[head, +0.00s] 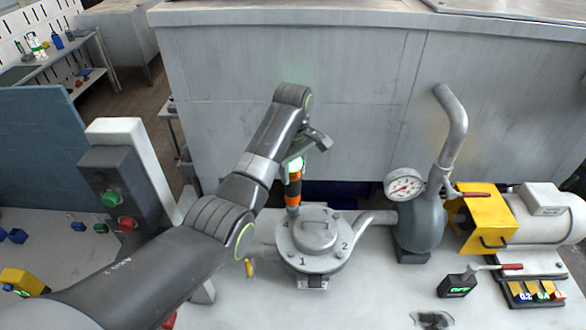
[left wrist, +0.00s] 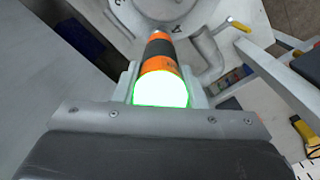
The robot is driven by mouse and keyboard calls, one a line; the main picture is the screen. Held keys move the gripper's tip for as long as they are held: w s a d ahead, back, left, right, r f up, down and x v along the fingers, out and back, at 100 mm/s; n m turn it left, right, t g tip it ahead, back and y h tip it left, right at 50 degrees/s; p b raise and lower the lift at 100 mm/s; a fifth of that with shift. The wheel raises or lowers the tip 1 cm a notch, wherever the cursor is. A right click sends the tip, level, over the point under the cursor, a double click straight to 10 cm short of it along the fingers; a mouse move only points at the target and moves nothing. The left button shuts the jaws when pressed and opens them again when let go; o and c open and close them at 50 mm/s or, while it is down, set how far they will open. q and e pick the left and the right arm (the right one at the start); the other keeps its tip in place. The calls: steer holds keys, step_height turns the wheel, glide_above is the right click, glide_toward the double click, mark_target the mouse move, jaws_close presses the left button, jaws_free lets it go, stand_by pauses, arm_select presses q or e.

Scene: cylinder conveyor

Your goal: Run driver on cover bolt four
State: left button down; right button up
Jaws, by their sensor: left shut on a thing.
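The round grey cover (head: 318,232) sits on the bench with raised numbers 1, 2 and 4 readable near its rim bolts. My left gripper (head: 294,166) is shut on the orange and black driver (head: 293,190), which stands nearly upright with its tip down at the cover's rim by number 4. The driver's top end glows green-white. In the left wrist view the driver (left wrist: 160,56) lies between the fingers and points at the cover (left wrist: 196,18). Its tip hides bolt four, so I cannot tell whether it is seated. My right gripper is not in view.
A pressure gauge (head: 404,185) and bent grey pipe (head: 452,125) stand right of the cover, then a yellow and white motor (head: 545,213). A switch box (head: 457,284) is at front right. A button post (head: 115,190) stands left.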

arm_select(q)
steer(key=shift+f, duration=0.6)
stand_by(0.3)
steer(key=shift+s+f, duration=0.15)
steer(key=shift+f, duration=0.35)
stand_by(1.0)
steer(key=shift+r, duration=0.15)
steer(key=shift+w+r, duration=0.2)
steer(key=shift+r, duration=1.7)
